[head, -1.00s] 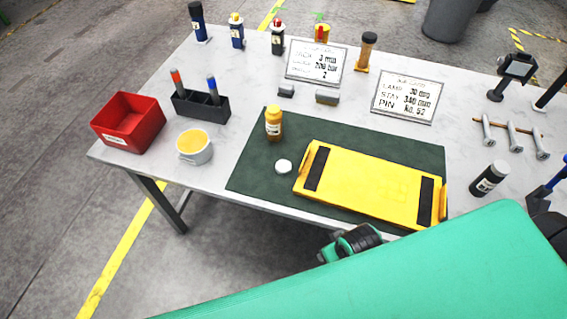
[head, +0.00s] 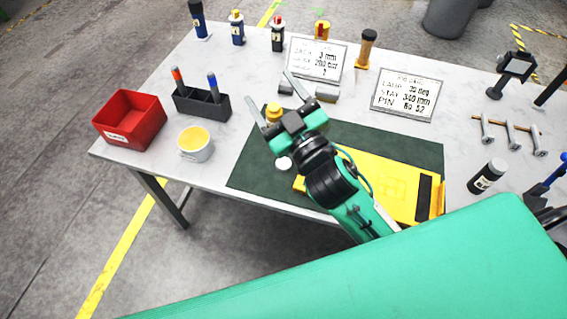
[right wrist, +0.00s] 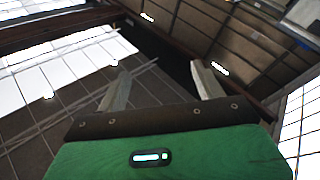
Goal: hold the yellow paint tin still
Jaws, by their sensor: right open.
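The yellow paint tin (head: 195,150) is a pale round tin with yellow paint showing at its top. It stands upright on the left part of the table, left of the green mat. My right gripper (head: 268,84) is raised over the mat, to the right of the tin and apart from it. Its two fingers are spread wide with nothing between them. In the right wrist view the open fingers (right wrist: 158,66) point toward the ceiling and windows, and the tin does not show. My left gripper is not in view.
A red bin (head: 130,118) and a black holder with two markers (head: 202,106) stand near the tin.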

